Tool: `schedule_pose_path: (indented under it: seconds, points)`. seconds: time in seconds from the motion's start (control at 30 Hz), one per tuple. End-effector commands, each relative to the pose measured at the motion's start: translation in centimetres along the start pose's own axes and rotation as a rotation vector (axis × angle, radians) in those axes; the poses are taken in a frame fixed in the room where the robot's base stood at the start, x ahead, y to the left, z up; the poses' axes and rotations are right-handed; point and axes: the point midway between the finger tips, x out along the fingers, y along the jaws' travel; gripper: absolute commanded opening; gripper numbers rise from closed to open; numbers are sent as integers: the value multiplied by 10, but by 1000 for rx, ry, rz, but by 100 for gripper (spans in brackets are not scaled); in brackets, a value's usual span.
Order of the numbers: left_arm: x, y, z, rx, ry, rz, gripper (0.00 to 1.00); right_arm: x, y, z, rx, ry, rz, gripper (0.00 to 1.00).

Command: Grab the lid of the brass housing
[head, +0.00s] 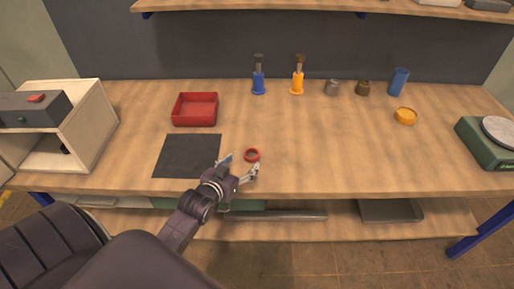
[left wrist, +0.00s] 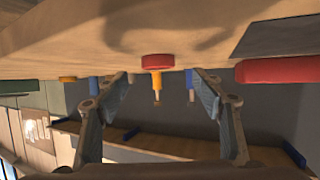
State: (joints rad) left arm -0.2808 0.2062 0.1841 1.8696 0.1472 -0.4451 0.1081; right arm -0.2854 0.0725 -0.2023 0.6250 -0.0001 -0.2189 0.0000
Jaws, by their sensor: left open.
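My left gripper (head: 241,165) is open and empty, low over the front of the workbench. Its fingers point toward a small red ring-shaped piece (head: 252,155), which lies on the bench just beyond the fingertips. In the left wrist view, which is upside down, the red piece (left wrist: 157,62) shows between the two open fingers (left wrist: 158,90), apart from them. A small brown, brass-like cylinder (head: 363,88) stands at the back right beside a grey one (head: 332,87). I cannot tell for certain which piece is the lid. My right gripper is not in view.
A dark mat (head: 187,156) and red tray (head: 196,122) lie left of the gripper. Blue (head: 259,84) and orange (head: 297,84) tool holders, a blue cylinder (head: 399,81) and an orange dish (head: 405,116) stand farther back. A green scale (head: 484,146) is at right. The bench's front right is clear.

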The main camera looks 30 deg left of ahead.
Motion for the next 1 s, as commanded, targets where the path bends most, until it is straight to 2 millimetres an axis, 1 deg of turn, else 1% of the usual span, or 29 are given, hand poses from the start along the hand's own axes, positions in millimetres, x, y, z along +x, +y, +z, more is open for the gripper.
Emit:
schedule_pose_path:
  seconds: [0.1,0.17,0.27,0.33,0.4,0.47,0.57,0.7,0.83,0.97,1.0]
  points:
    - [10,0,0,0,-1,0,62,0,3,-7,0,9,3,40]
    - [17,1,-1,0,1,1,62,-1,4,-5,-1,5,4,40]
    - [26,1,-2,0,1,1,62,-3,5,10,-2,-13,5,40]
    - [32,1,-2,0,0,0,62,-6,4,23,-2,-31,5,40]
    - [40,2,-4,0,0,0,62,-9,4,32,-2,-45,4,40]
    - [49,2,-5,0,1,0,62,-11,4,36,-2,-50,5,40]
    - [62,3,-4,1,-1,0,62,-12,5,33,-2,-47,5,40]
    - [74,3,-3,1,0,0,62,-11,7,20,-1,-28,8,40]
    - [76,3,-2,1,-1,-1,62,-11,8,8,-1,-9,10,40]
    - [76,3,-2,1,-1,0,62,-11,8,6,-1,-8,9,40]
    - [76,3,-2,1,-1,0,60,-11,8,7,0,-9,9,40]
